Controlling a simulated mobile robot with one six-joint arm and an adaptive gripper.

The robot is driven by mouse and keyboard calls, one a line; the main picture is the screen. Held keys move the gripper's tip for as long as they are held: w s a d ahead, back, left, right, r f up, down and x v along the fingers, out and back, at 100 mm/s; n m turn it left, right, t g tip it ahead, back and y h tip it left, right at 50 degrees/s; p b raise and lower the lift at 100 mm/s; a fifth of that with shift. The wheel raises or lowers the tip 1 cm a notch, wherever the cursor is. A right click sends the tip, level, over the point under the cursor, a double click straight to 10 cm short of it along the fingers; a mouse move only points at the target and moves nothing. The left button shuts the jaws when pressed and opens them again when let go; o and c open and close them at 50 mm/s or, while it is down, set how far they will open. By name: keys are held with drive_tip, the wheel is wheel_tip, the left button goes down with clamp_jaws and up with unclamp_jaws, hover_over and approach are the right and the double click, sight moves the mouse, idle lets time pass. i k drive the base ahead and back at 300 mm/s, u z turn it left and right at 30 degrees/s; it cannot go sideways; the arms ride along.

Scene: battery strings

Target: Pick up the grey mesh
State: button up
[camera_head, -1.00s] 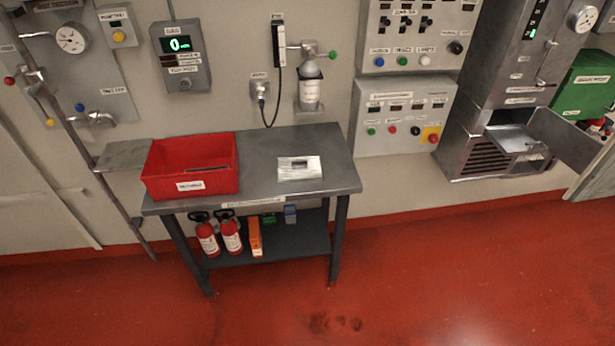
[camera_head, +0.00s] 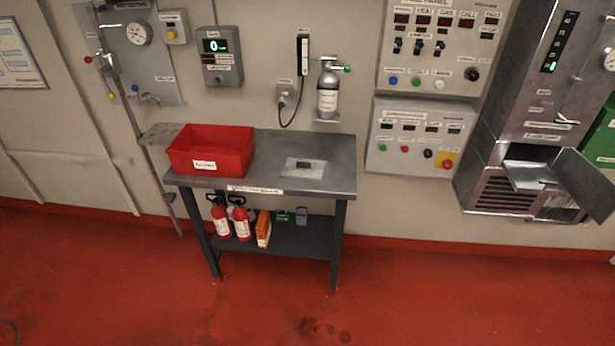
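A flat pale grey sheet (camera_head: 304,168) lies on the right part of the steel table (camera_head: 335,150). A small dark patch shows near its far edge. It is too small to tell whether this sheet is the grey mesh. Nothing else in view is clearly a mesh. A red bin (camera_head: 209,160) with a white label stands on the left part of the table, and its front wall hides much of its floor. My gripper is not in view.
A steel cabinet (camera_head: 500,190) with an open hatch is on the right. The red floor (camera_head: 420,295) in front is clear.

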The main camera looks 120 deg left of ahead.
sight(302, 168)
drive_tip(key=i, duration=0.25)
drive_tip(key=u, duration=0.5)
drive_tip(key=k, duration=0.15)
drive_tip(key=u, duration=2.75)
drive_tip(key=i, duration=0.3)
drive_tip(key=z, duration=0.1)
